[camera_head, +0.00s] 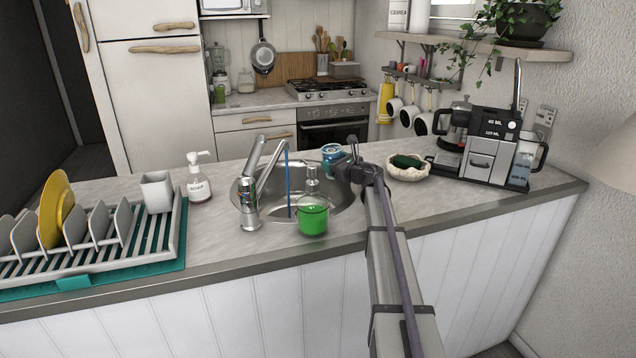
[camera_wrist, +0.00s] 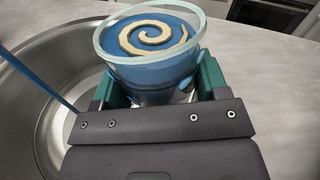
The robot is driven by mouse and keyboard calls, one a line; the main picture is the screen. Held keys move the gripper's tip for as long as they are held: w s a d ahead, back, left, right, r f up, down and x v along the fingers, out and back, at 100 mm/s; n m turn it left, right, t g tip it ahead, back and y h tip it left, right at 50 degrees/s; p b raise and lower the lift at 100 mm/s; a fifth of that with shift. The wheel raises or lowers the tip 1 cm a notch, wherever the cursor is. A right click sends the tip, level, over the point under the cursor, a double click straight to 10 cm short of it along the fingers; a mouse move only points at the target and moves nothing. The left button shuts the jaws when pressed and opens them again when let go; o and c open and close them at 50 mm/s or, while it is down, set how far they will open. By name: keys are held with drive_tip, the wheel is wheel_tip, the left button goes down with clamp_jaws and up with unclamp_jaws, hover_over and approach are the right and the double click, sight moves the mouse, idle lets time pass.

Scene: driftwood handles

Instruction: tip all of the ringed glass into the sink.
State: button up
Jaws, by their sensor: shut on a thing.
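My gripper (camera_head: 345,168) is shut on a clear glass (camera_wrist: 150,65) of blue liquid topped by a cream spiral. The glass is roughly upright between the teal finger pads in the wrist view; its lower part is hidden. In the head view the blue glass (camera_head: 332,153) is at the sink's right rear side. The round steel sink (camera_head: 345,212) is left of it. I cannot make out a clear ring marking on either glass.
The tap (camera_head: 249,195) stands left of the sink, with a blue stream falling into the basin. A soap bottle (camera_head: 198,178) and dish rack (camera_head: 150,240) are further left. A bowl with a green sponge (camera_head: 406,166) and a coffee machine (camera_head: 487,150) are right.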

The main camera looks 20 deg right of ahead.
idle(0.5)
drive_tip(key=shift+d+r+n+g+p, duration=0.2)
drive_tip(key=shift+r+n+g+p, duration=0.15)
drive_tip(key=shift+n+p, duration=0.65)
idle(1.8)
drive_tip(key=shift+d+f+n+g+h, duration=0.1)
drive_tip(key=shift+f+n+g+h, duration=0.25)
drive_tip(key=shift+n, duration=0.35)
idle(1.8)
drive_tip(key=shift+r+n+h+p, duration=0.45)
drive_tip(key=shift+n+p, duration=0.15)
drive_tip(key=shift+p, duration=0.3)
idle(1.3)
